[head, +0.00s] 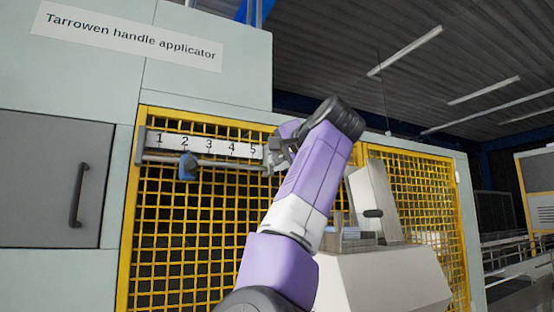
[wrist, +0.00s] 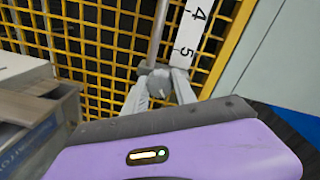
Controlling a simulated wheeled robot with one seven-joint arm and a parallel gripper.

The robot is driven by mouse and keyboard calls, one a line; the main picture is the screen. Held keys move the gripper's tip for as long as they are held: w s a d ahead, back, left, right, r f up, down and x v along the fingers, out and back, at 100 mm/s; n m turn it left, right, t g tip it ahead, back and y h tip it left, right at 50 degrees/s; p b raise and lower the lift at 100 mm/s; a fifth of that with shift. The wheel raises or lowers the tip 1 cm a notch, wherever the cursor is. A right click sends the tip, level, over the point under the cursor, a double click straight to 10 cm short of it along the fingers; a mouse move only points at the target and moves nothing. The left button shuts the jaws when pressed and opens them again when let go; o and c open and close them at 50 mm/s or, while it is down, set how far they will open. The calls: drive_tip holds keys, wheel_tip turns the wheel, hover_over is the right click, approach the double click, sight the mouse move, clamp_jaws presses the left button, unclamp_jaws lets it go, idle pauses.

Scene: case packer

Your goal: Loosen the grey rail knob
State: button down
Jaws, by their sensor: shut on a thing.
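The grey rail knob (wrist: 160,84) sits between my gripper's two fingers in the wrist view, by the 5 end of the scale. My gripper (wrist: 161,92) is shut on it. In the head view my gripper (head: 276,155) is at the right end of the rail (head: 226,164), and it and my arm largely hide the knob there. The rail runs below a white scale strip (head: 205,146) numbered 1 to 5. A blue slider (head: 187,167) hangs on the rail below the 2.
Yellow mesh guarding (head: 215,215) lies close behind the rail. A cabinet with a dark handle (head: 79,195) stands at the left. A pale machine housing (head: 380,280) is at the right, below my arm. A grey box-like part (wrist: 35,115) is at the left of the wrist view.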

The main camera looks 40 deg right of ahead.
drive_tip(key=m, duration=0.4)
drive_tip(key=shift+f, duration=0.15)
drive_tip(key=shift+d+f+m, duration=0.1)
drive_tip(key=shift+m, duration=1.4)
drive_tip(key=c, duration=1)
unclamp_jaws()
drive_tip(key=shift+c, duration=0.2)
drive_tip(key=shift+s, duration=0.1)
drive_tip(key=b+v, duration=0.3)
drive_tip(key=v, duration=0.4)
drive_tip(key=shift+s, duration=0.35)
